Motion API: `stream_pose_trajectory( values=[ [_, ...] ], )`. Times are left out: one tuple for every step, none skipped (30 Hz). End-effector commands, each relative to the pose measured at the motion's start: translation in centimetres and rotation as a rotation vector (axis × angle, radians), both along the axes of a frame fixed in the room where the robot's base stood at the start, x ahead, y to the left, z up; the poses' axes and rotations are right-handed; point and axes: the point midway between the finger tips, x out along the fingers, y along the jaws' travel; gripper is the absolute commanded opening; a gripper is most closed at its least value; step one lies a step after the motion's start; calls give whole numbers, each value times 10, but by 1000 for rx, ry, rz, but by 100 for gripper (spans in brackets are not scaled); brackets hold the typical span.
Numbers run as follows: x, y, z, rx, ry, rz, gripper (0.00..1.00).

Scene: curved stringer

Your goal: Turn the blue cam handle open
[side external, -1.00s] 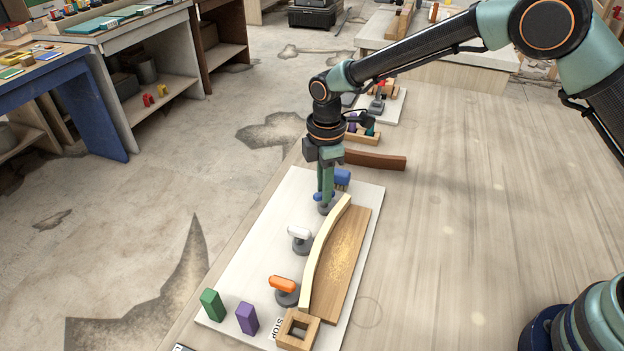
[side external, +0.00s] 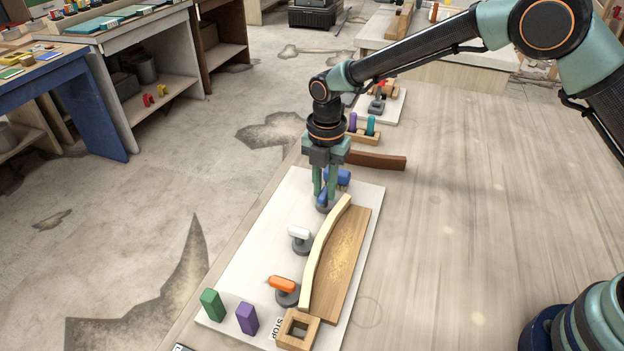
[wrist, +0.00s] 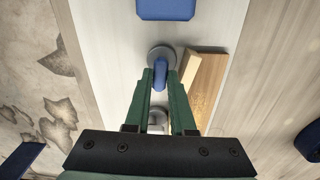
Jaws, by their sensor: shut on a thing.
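The blue cam handle (wrist: 160,74) sits on a round grey base (wrist: 161,54) on the white board. It also shows in the side external view (side external: 321,197), partly hidden by the fingers. My gripper (side external: 325,195) is down at the handle, one finger on each side, shut on it. In the wrist view my gripper (wrist: 160,80) has the handle between its green fingertips, pointing toward my wrist. A curved pale strip (side external: 322,250) lies against a wooden block (side external: 345,260), to the right of the cams.
A white cam (side external: 300,235) and an orange cam (side external: 283,286) stand nearer on the white board (side external: 240,285). Green (side external: 212,305) and purple (side external: 247,318) blocks and a square wooden frame (side external: 298,329) are at its near end. A blue block (side external: 343,178) stands just behind my gripper.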

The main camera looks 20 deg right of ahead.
Motion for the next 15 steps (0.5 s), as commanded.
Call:
stream_pose_trajectory(
  values=[
    [0,1,1,0,0,21,0],
    [0,1,1,0,0,32,0],
    [0,1,1,0,0,44,0],
    [0,1,1,0,0,53,0],
    [0,1,1,0,0,60,0],
    [0,1,1,0,0,68,0],
    [0,1,1,0,0,73,0],
    [0,1,1,0,0,77,0],
    [0,1,1,0,0,82,0],
    [0,1,1,0,0,85,0],
    [0,1,1,0,0,87,0],
    [0,1,1,0,0,89,0],
    [0,1,1,0,0,90,0],
    [0,1,1,0,0,90,0],
    [0,1,1,0,0,91,0]
  ],
)
